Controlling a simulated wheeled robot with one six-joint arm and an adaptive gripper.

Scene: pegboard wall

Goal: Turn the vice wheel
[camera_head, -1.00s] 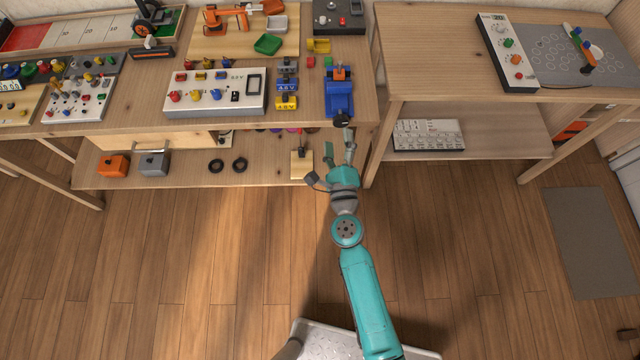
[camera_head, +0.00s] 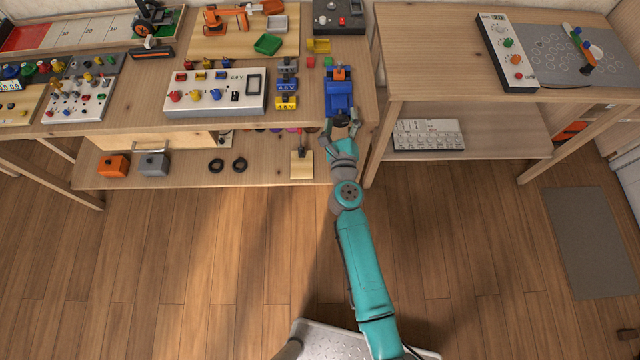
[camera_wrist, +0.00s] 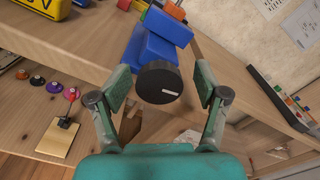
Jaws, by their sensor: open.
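The blue vice (camera_head: 339,95) sits at the front edge of the workbench, with an orange piece at its top; its blue body also shows in the wrist view (camera_wrist: 150,50). The black vice wheel (camera_wrist: 159,82) faces my gripper and has a small white mark on its front. In the head view the wheel (camera_head: 341,121) is partly hidden by my gripper. My gripper (camera_wrist: 160,92) is open, with one finger on each side of the wheel. Gaps show between the fingers and the wheel in the wrist view. The fingers appear apart from the rim.
Yellow and blue battery blocks (camera_head: 286,101) and a white meter panel (camera_head: 215,92) stand left of the vice. A lower shelf holds a small wooden piece (camera_head: 302,165). A second table (camera_head: 430,70) stands to the right. The floor in front is clear.

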